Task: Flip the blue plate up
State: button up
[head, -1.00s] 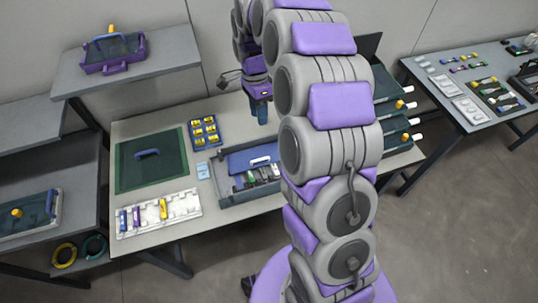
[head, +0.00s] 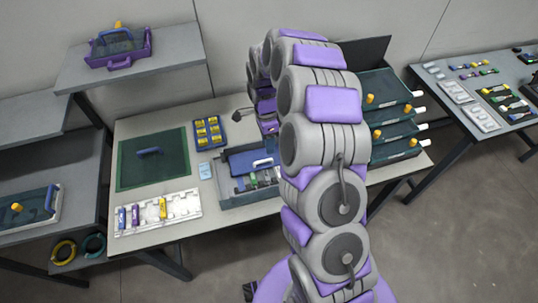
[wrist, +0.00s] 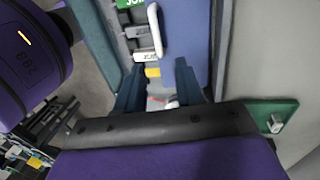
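The blue plate (head: 243,160) lies over the back part of a grey box on the table, with a white handle (head: 262,163) on it. In the wrist view the blue plate (wrist: 186,38) is at the top right of centre and its white handle (wrist: 155,30) runs along its left edge. My gripper (wrist: 158,82) is open, its two dark blue fingers apart and pointing toward the plate's near end. Nothing shows held between them. In the head view my gripper (head: 270,128) is low behind the plate, partly hidden by my arm.
The grey box (head: 252,201) holds several small coloured items in its open front. Left of it are a blue tray of yellow pieces (head: 207,133), a green mat (head: 140,172) and a white tray (head: 185,207). Stacked dark trays (head: 395,130) stand right of my arm.

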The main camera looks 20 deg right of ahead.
jog(key=b, duration=0.1)
send_over(268, 162)
notch_tip(268, 162, down, 5)
jog(key=shift+f, duration=0.1)
jog(key=shift+c, duration=0.2)
grip_shut()
jog(key=shift+w, duration=0.1)
dwell(1.2)
